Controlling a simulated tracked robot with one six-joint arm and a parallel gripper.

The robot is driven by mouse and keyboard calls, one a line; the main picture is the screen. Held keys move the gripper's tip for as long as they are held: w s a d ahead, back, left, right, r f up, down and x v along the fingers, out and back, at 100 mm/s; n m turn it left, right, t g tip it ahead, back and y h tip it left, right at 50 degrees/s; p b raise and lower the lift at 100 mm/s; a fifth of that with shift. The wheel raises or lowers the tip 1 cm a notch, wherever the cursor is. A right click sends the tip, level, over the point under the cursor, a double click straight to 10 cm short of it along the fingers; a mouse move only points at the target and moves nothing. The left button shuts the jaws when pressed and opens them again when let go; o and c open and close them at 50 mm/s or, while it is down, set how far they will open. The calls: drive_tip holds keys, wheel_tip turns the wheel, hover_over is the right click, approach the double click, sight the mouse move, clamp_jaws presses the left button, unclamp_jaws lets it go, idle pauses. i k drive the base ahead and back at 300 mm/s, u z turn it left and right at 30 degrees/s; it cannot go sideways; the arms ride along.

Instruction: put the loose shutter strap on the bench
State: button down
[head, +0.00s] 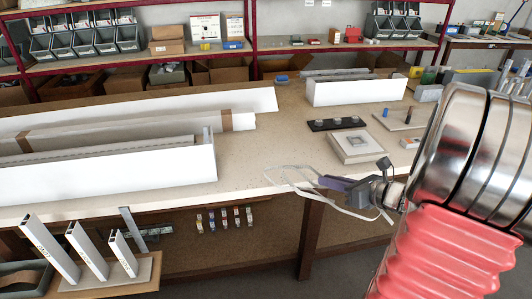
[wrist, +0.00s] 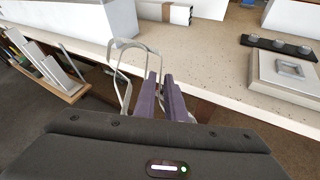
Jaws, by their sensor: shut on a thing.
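The shutter strap is a thin, pale grey band (wrist: 114,60) bent into a loose loop. My gripper (wrist: 160,80) is shut on it, and the loop sticks out past the purple-grey fingers in the wrist view. In the head view the strap (head: 290,168) crosses the front edge of the bench (head: 255,150), and another part hangs below my gripper (head: 326,182). My gripper is at the bench's front edge. I cannot tell whether the strap touches the bench top. The part between the fingers is hidden.
Long white profiles (head: 110,178) cover the bench's left side. A pale square block (head: 355,147) and a dark strip with round pieces (head: 338,124) lie behind my gripper. The bench top left of the block is clear. Upright profile samples (head: 87,248) stand at lower left.

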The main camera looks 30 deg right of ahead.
sight(267, 158)
drive_tip(key=i, duration=1.15)
drive_tip(key=u, duration=0.05)
